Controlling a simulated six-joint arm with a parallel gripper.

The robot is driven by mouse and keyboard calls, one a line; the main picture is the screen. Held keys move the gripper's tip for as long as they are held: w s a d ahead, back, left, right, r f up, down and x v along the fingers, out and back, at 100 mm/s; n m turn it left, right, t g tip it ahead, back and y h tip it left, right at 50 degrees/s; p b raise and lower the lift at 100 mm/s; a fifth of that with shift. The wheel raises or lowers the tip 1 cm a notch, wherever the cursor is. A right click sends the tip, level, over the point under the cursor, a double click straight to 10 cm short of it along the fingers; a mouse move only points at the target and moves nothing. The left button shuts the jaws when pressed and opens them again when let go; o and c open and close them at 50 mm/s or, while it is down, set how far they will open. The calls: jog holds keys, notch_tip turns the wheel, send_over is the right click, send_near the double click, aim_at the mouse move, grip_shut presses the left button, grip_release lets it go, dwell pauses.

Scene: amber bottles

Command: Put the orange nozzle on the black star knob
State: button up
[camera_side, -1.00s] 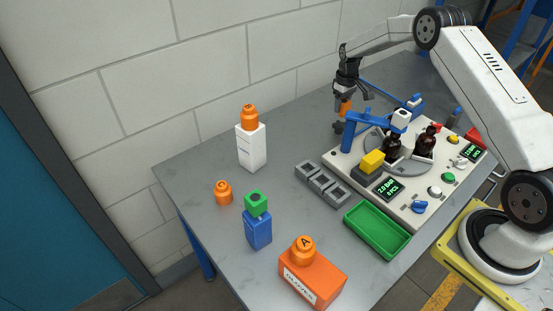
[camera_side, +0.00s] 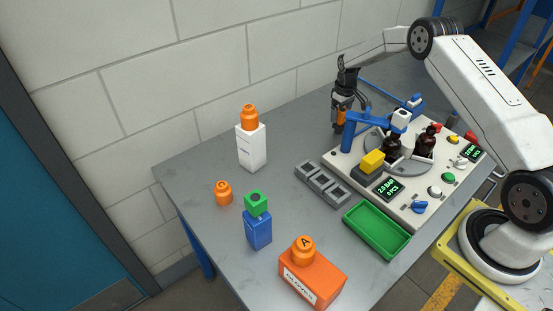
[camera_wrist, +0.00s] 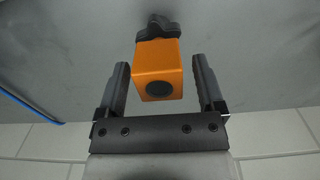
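The orange nozzle (camera_wrist: 158,72) shows in the wrist view as a block with a dark round hole, between the fingers of my gripper (camera_wrist: 160,66). A gap shows on each side of it, so my gripper is open. The black star knob (camera_wrist: 157,27) shows just beyond the nozzle, partly hidden behind it; they look touching, but how they are seated cannot be told. In the side view my gripper (camera_side: 342,114) points down at the back of the table, around the small orange nozzle (camera_side: 340,118). The knob cannot be made out there.
A blue clamp arm (camera_side: 352,135) stands close by on the white panel (camera_side: 415,214) with brown bottles (camera_side: 426,145). A grey slotted block (camera_side: 321,183) and green tray (camera_side: 376,232) lie in front. White, blue and orange boxes stand at the left.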

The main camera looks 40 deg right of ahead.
aim_at(340, 111)
notch_tip(340, 111, up, 12)
jog(key=shift+r, duration=0.15)
dwell(0.8)
jog(key=shift+a, duration=0.1)
dwell(0.4)
jog(key=s+a+r+t, duration=0.1)
jog(key=s+a+r, duration=0.1)
jog(key=s+a, duration=0.4)
jog(key=s+a+r, duration=0.2)
jog(key=s+a, duration=0.2)
jog(key=a, duration=0.5)
jog(key=s+a, duration=0.4)
jog(key=s, duration=0.4)
jog(key=s+a+f+t, duration=0.1)
jog(key=s+a, duration=0.2)
jog(key=s, duration=0.5)
jog(key=shift+s+a+t, duration=0.15)
jog(key=shift+a+t, duration=0.15)
jog(key=shift+a, duration=0.1)
jog(key=shift+f, duration=0.1)
